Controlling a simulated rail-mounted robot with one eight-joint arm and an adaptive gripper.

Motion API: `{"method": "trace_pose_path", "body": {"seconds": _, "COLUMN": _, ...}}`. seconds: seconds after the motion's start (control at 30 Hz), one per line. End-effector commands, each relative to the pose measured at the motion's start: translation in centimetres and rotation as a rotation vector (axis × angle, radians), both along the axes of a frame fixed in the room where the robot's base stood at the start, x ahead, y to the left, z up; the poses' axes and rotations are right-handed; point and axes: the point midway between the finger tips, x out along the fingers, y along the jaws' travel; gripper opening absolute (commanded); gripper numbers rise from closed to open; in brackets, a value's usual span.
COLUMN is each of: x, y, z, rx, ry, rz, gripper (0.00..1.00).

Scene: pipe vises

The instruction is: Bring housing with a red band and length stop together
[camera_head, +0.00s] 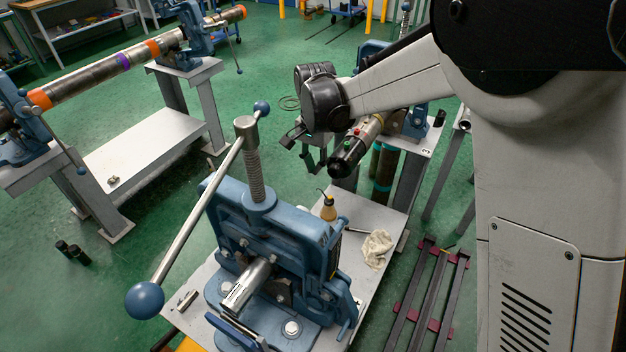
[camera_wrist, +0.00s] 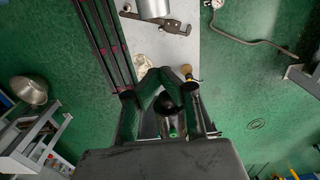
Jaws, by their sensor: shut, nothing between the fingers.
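A silver cylinder with a small red band and black end (camera_head: 366,132), which looks like the housing, extends from the rear vise toward the viewer. My gripper (camera_head: 313,160) is just left of its black end, shut and empty; whether they touch is unclear. In the wrist view the shut fingers (camera_wrist: 162,73) form an arch, with a dark round end (camera_wrist: 169,101) showing behind them. A silver cylinder (camera_head: 248,284) is clamped in the blue front vise; its end also shows in the wrist view (camera_wrist: 155,9). I cannot clearly identify the length stop.
The front vise (camera_head: 272,225) has a long ball-ended handle. A banded pipe (camera_head: 112,65) spans two vises at left.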

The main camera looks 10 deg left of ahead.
Motion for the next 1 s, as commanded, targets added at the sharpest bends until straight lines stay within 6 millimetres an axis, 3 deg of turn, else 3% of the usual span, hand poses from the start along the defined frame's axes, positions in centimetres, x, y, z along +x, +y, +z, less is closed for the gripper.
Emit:
{"method": "trace_pose_path", "body": {"seconds": 0.1, "x": 0.0, "y": 0.9, "z": -0.7, "rx": -0.005, "ry": 0.010, "rz": -0.004, "gripper": 0.00}}
{"method": "trace_pose_path", "body": {"seconds": 0.37, "x": 0.1, "y": 1.0, "z": -3.0, "rx": -0.007, "ry": 0.011, "rz": -0.006, "gripper": 0.00}}
{"method": "trace_pose_path", "body": {"seconds": 0.8, "x": 0.1, "y": 1.0, "z": -10.7, "rx": -0.007, "ry": 0.011, "rz": -0.006, "gripper": 0.00}}
{"method": "trace_pose_path", "body": {"seconds": 1.0, "x": -2.5, "y": 1.8, "z": -10.7, "rx": -0.007, "ry": 0.011, "rz": -0.004, "gripper": 0.00}}
